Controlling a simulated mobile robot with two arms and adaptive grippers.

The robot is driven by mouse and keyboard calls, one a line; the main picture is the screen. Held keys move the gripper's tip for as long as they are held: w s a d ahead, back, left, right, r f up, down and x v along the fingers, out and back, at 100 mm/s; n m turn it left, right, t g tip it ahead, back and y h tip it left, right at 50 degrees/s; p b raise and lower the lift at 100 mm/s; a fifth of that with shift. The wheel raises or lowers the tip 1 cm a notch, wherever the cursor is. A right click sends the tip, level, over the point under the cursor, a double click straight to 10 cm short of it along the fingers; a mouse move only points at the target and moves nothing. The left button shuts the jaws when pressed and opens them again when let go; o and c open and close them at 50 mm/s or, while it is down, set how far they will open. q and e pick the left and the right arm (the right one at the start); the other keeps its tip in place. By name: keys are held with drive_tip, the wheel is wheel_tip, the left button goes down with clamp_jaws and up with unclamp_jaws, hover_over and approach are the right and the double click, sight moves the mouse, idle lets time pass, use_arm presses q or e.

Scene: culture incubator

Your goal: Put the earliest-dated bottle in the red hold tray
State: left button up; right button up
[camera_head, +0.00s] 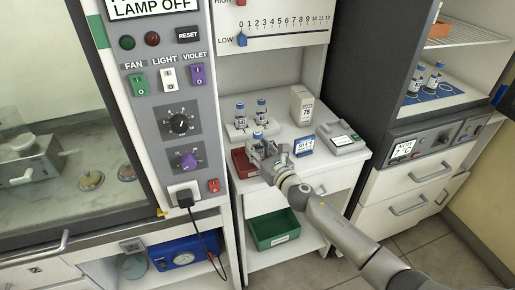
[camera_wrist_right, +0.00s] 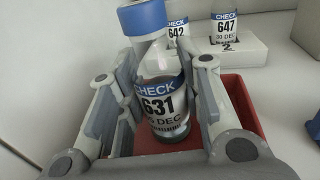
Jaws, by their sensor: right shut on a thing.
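My right gripper (camera_head: 264,149) is over the red tray (camera_head: 239,165) on the white counter. It is shut on a clear bottle with a blue cap, labelled CHECK 631 (camera_wrist_right: 158,108); its date ends in DEC, with the day partly unclear. The red tray (camera_wrist_right: 243,98) lies below and around this bottle in the wrist view; I cannot tell whether the bottle touches its floor. Two more blue-capped bottles stand behind on a white rack: bottle 642 (camera_wrist_right: 176,30) and bottle 647 (camera_wrist_right: 224,28), the latter dated 30 DEC. My left gripper is not in view.
The white rack (camera_head: 238,130) stands just behind the red tray. A blue-framed sign (camera_head: 304,146), a grey box (camera_head: 301,106) and a small device (camera_head: 340,138) are to the right. A green tray (camera_head: 274,230) sits on the shelf below. Several bottles stand in the right cabinet (camera_head: 424,80).

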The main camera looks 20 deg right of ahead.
drive_tip(key=shift+f, duration=0.2)
drive_tip(key=o, duration=1)
drive_tip(key=shift+o, duration=0.2)
drive_tip(key=shift+r, duration=0.1)
drive_tip(key=shift+r, duration=0.2)
drive_tip(key=v, duration=1.2)
drive_tip(key=shift+b, duration=0.45)
